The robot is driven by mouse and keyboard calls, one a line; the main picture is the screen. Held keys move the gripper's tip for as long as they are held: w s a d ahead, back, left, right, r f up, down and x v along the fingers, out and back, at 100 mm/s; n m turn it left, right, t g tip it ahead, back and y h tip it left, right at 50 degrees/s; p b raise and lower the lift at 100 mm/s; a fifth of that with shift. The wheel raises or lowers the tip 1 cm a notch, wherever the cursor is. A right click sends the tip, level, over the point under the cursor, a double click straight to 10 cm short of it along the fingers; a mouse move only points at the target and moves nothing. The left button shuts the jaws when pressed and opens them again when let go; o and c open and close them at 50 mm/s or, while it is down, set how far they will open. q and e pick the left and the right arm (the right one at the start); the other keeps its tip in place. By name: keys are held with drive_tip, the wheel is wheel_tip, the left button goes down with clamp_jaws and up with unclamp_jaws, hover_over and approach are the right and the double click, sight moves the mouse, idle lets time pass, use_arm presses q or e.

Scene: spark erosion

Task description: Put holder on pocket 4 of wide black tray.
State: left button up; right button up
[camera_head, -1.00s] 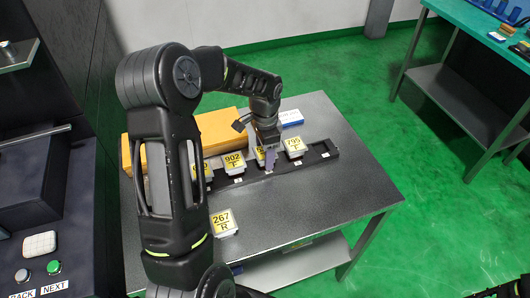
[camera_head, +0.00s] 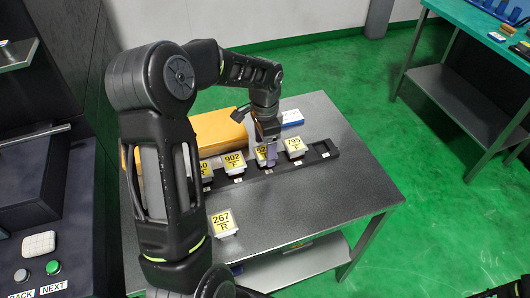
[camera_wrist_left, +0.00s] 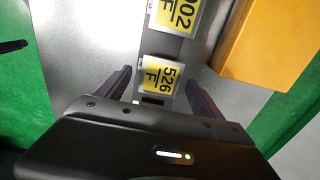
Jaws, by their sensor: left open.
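The wide black tray (camera_head: 327,157) lies along the table with a row of white holders with yellow labels in it. The holder marked 526 F (camera_head: 261,154) sits in the tray between holder 902 F (camera_head: 233,162) and holder 795 (camera_head: 295,146). My left gripper (camera_head: 267,155) is at holder 526 F and partly hides it. In the left wrist view its open fingers stand on either side of holder 526 F (camera_wrist_left: 158,75), apart from it. The tray's right end pocket is empty. Pocket numbers are too small to read.
Holder 267 R (camera_head: 222,222) lies loose on the grey table (camera_head: 300,205), in front of the tray. An orange-yellow box (camera_head: 218,130) and a blue-white box (camera_head: 291,118) stand behind the tray. The table's front right is clear.

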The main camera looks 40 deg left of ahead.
sight(265, 152)
use_arm(q)
wheel_tip(265, 152, up, 9)
drive_tip(key=shift+b, duration=0.3)
drive_tip(key=shift+f, duration=0.1)
idle(0.4)
